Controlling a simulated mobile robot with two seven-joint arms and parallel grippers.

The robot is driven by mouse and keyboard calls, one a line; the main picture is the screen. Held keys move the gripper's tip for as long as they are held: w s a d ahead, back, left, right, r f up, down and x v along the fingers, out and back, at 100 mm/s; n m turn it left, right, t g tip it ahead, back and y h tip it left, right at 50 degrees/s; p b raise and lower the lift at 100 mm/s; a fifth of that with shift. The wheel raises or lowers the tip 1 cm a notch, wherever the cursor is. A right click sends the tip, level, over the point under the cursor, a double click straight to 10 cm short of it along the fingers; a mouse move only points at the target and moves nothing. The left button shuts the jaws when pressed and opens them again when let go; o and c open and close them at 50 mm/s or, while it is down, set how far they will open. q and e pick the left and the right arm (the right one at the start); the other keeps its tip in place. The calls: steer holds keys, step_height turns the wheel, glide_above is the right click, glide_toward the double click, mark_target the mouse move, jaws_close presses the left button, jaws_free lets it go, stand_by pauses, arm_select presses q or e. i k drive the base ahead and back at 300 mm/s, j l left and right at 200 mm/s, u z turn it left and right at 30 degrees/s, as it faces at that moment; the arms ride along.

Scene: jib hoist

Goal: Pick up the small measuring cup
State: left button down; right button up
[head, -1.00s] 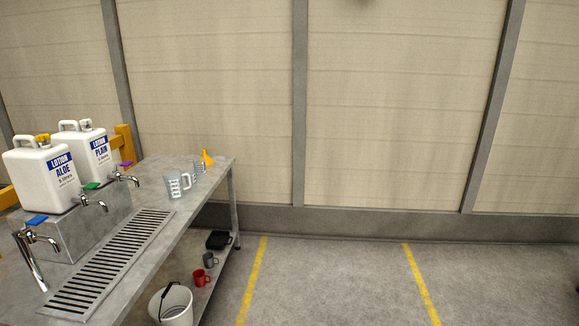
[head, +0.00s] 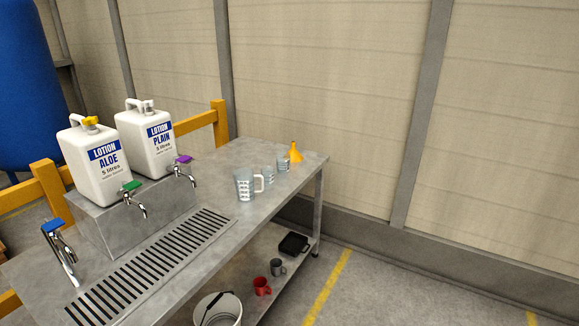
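Several clear measuring cups stand upright in a row near the far right end of the metal table (head: 215,167). The largest measuring cup (head: 243,186), with a white handle, is nearest to me. A smaller measuring cup (head: 269,175) stands just behind it, partly overlapped by its handle. Another small measuring cup (head: 283,165) stands farther back, before the orange funnel (head: 295,153). I cannot tell from their size here which of the two rear cups is smallest. Neither of my grippers is in the head view.
Two white lotion jugs (head: 97,165) and (head: 150,143) stand on a raised block with taps, left of a slotted drain grate (head: 160,262). The lower shelf holds a white bucket (head: 222,312), a red mug (head: 262,286), a grey mug (head: 277,267) and a black tray (head: 294,244). Floor at right is clear.

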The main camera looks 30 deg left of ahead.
mark_target(268, 176)
steer(key=i+l+u, duration=0.15)
steer(key=i+u, duration=0.25)
steer(key=i+l+u, duration=0.4)
steer(key=i, duration=0.2)
steer(key=i+l+u, duration=0.3)
steer(key=u, duration=0.2)
steer(key=i+l+u, duration=0.35)
steer(key=l+u, duration=0.15)
steer(key=i+l+u, duration=0.25)
steer(key=l+u, duration=0.45)
steer(key=l, duration=0.2)
steer(key=i+l+u, duration=0.1)
steer(key=l+u, duration=0.15)
steer(key=l, duration=0.15)
steer(key=i+l+u, duration=0.15)
steer(key=i, duration=0.25)
